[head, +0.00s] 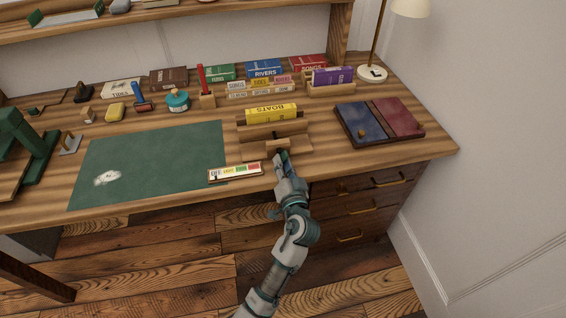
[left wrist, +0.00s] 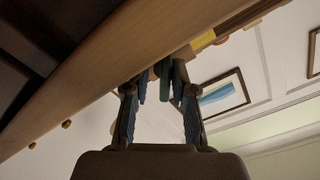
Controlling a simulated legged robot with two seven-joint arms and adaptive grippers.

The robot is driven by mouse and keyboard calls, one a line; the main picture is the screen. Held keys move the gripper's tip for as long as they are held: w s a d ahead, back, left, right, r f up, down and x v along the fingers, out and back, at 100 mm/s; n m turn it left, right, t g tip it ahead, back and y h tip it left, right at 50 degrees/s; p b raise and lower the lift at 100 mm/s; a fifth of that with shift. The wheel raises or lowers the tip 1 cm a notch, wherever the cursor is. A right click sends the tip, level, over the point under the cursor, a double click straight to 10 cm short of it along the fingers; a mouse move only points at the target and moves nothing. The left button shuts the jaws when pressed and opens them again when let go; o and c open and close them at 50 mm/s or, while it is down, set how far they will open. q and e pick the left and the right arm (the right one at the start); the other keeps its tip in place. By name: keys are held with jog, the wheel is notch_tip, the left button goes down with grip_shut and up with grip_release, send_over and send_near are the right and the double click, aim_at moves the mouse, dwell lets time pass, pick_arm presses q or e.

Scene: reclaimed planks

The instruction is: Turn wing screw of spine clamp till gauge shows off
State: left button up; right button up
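The spine clamp (head: 262,141) is a wooden press near the front edge of the desk, with a yellow book marked BOATS (head: 271,113) upright in it. The gauge (head: 235,173) is a pale strip with coloured fields, left of my gripper; its reading is too small to make out. My left gripper (head: 281,157) is at the clamp's front face, where the wing screw is hidden or too small to tell. In the left wrist view, my left gripper's fingers (left wrist: 163,82) stand a little apart with a dark greenish piece between their tips; whether they grip it is unclear.
A green mat (head: 150,160) lies left of the clamp. Blue and red book covers (head: 379,121) lie to the right. Book racks, a teal pot (head: 178,101) and small tools stand behind. A lamp (head: 372,73) stands at the back right. Drawers are below the front edge.

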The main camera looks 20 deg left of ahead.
pick_arm(q)
jog(key=shift+r, duration=0.15)
jog(key=shift+s, duration=0.1)
jog(key=v, duration=1.1)
jog(key=shift+s+d, duration=0.3)
dwell(0.8)
